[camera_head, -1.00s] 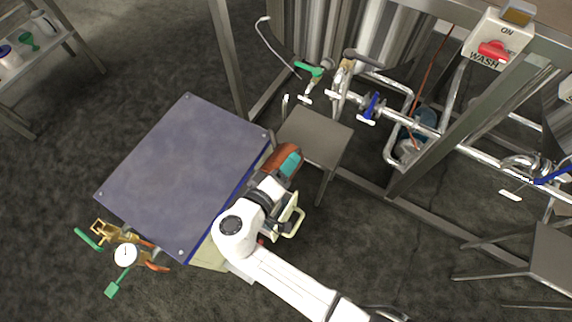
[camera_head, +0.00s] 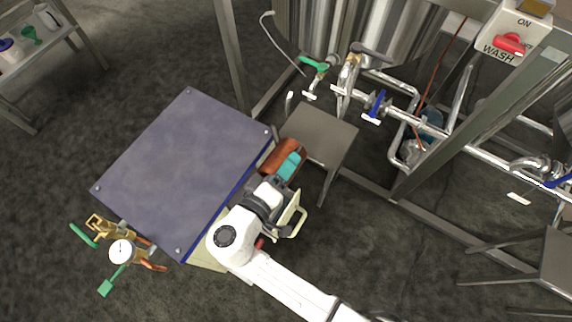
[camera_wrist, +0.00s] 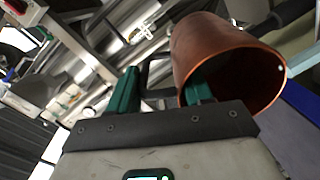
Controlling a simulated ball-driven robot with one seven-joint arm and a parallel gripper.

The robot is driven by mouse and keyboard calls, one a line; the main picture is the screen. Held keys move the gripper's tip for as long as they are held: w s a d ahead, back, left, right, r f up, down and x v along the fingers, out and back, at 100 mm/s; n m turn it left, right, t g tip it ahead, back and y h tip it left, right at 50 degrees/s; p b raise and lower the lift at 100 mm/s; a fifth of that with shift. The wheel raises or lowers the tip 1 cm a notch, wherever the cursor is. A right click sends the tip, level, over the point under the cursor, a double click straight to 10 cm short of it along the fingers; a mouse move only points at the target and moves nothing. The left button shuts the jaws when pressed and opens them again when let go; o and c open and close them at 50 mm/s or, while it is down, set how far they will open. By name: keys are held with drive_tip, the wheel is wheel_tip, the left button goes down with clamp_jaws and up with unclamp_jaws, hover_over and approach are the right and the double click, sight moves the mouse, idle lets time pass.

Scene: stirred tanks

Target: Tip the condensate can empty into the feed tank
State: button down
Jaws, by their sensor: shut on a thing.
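The condensate can is a copper-coloured cylinder (camera_wrist: 225,50) with a dark handle (camera_wrist: 156,72). In the wrist view its open mouth faces the camera and it lies tilted. My gripper (camera_wrist: 160,92) has green fingers, one on each side of the handle, and is shut on the can. In the head view my gripper (camera_head: 284,172) holds the can (camera_head: 282,155) beside the right edge of the blue-topped table. The can's contents cannot be made out. Large steel tanks (camera_head: 385,30) stand at the top; I cannot tell which is the feed tank.
The blue-topped table (camera_head: 180,170) has a bare top. A grey steel stool (camera_head: 320,133) stands close right of the can. Pipes with valves (camera_head: 376,104) and a frame post (camera_head: 480,125) lie beyond. Brass fittings with a gauge (camera_head: 121,251) sit at the table's near left corner.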

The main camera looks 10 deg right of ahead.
drive_tip(key=shift+s+a+r+t+h+b, duration=0.15)
drive_tip(key=shift+s+a+t+h+b, duration=0.7)
drive_tip(key=shift+b, duration=1)
drive_tip(key=shift+s+a+r+t+h+b, duration=0.1)
drive_tip(key=shift+s+a+t+h+b, duration=0.2)
drive_tip(key=shift+s+t+h+b, duration=1.05)
drive_tip(key=shift+w+a+r+t+b, duration=0.2)
drive_tip(key=shift+a+r+t+b, duration=0.2)
drive_tip(key=shift+b, duration=1)
